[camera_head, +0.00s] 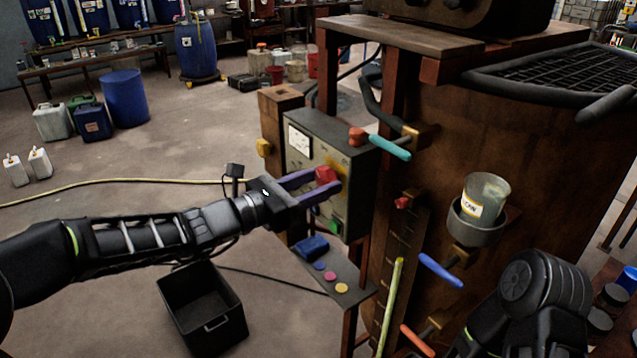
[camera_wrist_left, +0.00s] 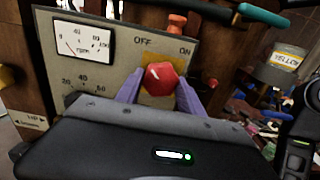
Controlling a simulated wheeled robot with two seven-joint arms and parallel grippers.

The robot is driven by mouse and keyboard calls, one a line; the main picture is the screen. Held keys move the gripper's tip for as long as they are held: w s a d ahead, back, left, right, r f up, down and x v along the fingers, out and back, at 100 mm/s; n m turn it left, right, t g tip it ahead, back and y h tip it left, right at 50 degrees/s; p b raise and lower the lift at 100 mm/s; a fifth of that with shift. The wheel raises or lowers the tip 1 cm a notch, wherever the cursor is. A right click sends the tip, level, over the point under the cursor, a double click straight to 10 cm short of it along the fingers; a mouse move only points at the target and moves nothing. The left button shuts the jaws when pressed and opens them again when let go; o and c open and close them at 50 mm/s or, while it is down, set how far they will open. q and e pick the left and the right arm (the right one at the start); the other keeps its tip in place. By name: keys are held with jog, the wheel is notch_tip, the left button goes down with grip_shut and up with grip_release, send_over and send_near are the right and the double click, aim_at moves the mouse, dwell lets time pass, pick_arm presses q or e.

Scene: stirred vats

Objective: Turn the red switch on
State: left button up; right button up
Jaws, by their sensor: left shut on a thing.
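The red switch (camera_head: 325,174) is a knob on the face of a grey control box (camera_head: 355,150), with a yellow plate behind it. In the left wrist view the red switch (camera_wrist_left: 160,77) sits below the labels OFF and ON on the panel (camera_wrist_left: 110,60). My left gripper (camera_head: 322,188) reaches in from the left, its purple fingers on both sides of the knob. It is shut on the knob, as the left wrist view also shows (camera_wrist_left: 160,92). My right arm shows at the lower right of the head view, but its fingertips are not visible.
A white gauge (camera_wrist_left: 84,45) is left of the switch. A small shelf (camera_head: 345,270) with coloured buttons juts out below the box. A teal handle (camera_head: 390,147) and a blue handle (camera_head: 440,270) stick out to the right. A black crate (camera_head: 205,315) stands on the floor.

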pick_arm(q)
jog(key=shift+f+m+b, duration=0.2)
jog(key=shift+m+b, duration=0.2)
jog(key=shift+b, duration=0.45)
jog(key=m+b, duration=0.6)
jog(key=b, duration=0.4)
jog(key=shift+f, duration=0.2)
jog(key=m+b, duration=0.6)
jog(key=b, duration=0.1)
jog(key=m+b, duration=0.3)
jog(key=b, duration=0.1)
jog(key=shift+w+a+r, duration=0.1)
jog(key=shift+r, duration=0.15)
jog(key=shift+r+m+b, duration=0.2)
jog(key=shift+m+b, duration=0.8)
jog(key=shift+m, duration=0.1)
jog(key=o, duration=1.4)
jog(key=shift+r, duration=0.1)
